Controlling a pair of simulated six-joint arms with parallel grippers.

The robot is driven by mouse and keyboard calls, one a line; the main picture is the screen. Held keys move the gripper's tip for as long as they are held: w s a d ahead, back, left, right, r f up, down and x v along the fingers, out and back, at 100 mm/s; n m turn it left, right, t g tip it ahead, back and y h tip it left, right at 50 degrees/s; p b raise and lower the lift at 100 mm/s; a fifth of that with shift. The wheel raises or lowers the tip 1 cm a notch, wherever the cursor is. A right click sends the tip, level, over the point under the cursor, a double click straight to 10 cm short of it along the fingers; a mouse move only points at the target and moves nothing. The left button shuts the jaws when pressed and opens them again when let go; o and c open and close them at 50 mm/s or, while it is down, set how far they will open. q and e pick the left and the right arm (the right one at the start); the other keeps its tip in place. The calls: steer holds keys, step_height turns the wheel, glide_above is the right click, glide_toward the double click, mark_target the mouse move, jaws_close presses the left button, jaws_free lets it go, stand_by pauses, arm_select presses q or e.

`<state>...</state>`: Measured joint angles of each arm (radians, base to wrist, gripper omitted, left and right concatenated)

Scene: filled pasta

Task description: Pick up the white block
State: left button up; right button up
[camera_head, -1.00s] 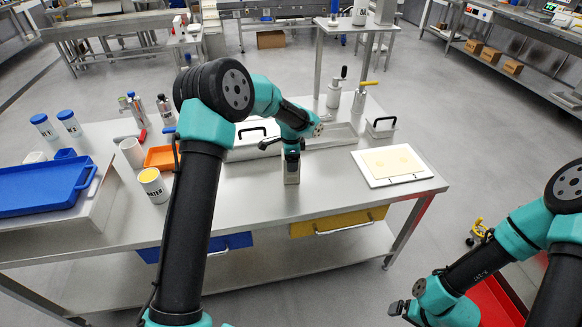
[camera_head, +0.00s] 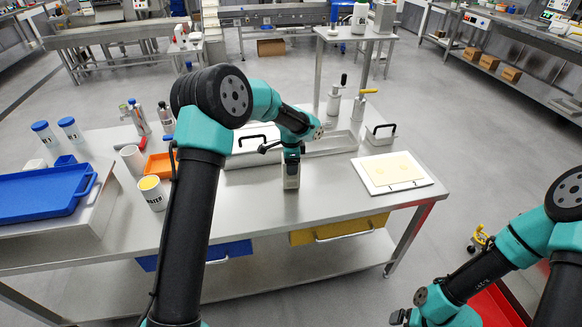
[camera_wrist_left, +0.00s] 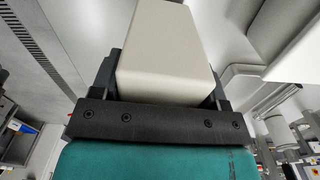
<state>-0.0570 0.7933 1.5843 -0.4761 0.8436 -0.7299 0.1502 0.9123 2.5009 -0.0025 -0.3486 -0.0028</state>
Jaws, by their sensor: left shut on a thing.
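The white block (camera_wrist_left: 165,45) is held in my left gripper, between its two dark fingers in the left wrist view. In the head view my left gripper (camera_head: 291,180) points down over the middle of the steel table (camera_head: 240,210). A pale bit of the block (camera_head: 291,171) shows between the fingers there. I cannot tell whether the block touches the table. My right gripper (camera_head: 398,317) is at the lower right of the head view, away from the table. It is small and partly cut off, so its jaws cannot be read.
A white board with a yellowish sheet (camera_head: 391,170) lies to the right. A lidded steel pan (camera_head: 252,148) and other pans stand behind the gripper. A yellow-topped jar (camera_head: 152,193), an orange tray (camera_head: 160,164) and a blue tray (camera_head: 40,195) are at left. The front middle is clear.

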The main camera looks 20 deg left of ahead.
arm_select(q)
step_height(320, 180, up, 2)
steer(key=shift+r, duration=0.15)
steer(key=s+d, duration=0.2)
steer(key=s, duration=0.5)
steer(key=s+d+r, duration=0.1)
steer(key=s+d, duration=0.2)
steer(key=s, duration=0.5)
steer(key=shift+d, duration=0.35)
